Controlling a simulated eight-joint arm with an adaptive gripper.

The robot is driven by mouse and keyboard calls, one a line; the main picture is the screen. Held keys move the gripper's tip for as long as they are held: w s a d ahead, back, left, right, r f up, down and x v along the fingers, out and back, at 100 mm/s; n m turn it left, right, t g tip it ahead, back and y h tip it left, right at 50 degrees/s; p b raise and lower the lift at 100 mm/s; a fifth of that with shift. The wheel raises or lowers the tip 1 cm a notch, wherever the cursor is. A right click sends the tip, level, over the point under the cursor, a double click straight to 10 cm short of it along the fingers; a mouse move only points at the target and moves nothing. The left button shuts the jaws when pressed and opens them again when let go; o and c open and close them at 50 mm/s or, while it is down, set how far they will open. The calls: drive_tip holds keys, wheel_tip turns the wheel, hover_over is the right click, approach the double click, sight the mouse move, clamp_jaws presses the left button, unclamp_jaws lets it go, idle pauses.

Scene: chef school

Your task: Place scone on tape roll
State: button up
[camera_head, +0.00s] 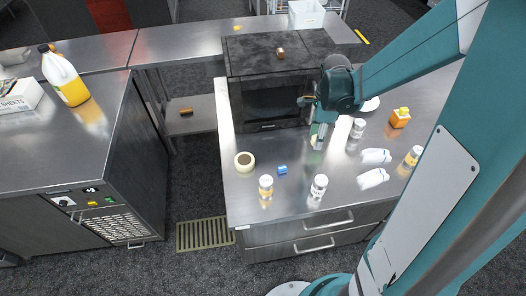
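Nothing is visible on top of the tape roll.
A black oven (265,100) stands behind the tape roll. A small blue item (282,170) and shakers (266,186) (319,187) are near the front. White bottles (375,156), another jar (413,157) and an orange container (400,118) stand or lie to the right.

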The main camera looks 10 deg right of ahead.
drive_tip(key=w+a+r+n+p, duration=0.25)
drive_tip(key=a+n, duration=0.45)
drive_tip(key=a, duration=0.6)
drive_tip(key=r+n+p, duration=0.1)
drive_tip(key=n, duration=0.8)
hover_over(245, 159)
drive_tip(key=shift+a+r, duration=0.15)
drive_tip(key=shift+r, duration=0.05)
drive_tip(key=shift+f, duration=0.15)
drive_tip(key=shift+f, duration=2.8)
drive_tip(key=shift+f, duration=2.05)
drive_tip(key=shift+f, duration=0.2)
